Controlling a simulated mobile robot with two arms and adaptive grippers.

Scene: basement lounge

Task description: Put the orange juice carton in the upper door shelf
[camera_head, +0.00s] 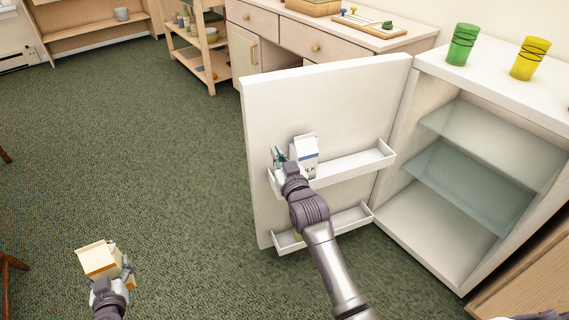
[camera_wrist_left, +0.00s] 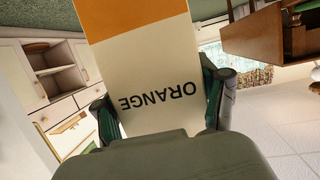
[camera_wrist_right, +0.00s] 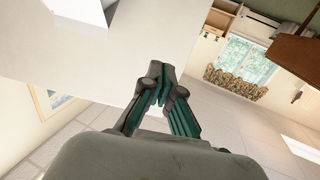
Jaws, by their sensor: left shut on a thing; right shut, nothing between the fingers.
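In the left wrist view the carton (camera_wrist_left: 145,70) shows the word ORANGE upside down between the fingers. The upper door shelf (camera_head: 350,166) is a white bin on the open fridge door. A white milk carton (camera_head: 304,157) stands upright in it. My right gripper (camera_head: 281,157) is shut and empty beside the milk carton, at the shelf's left part.
The fridge door (camera_head: 325,100) stands open, with a lower door shelf (camera_head: 345,222) partly behind my right arm. The fridge's glass shelves (camera_head: 470,170) are empty. Green (camera_head: 462,44) and yellow (camera_head: 529,58) cups stand on top. The upper shelf's right part is free.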

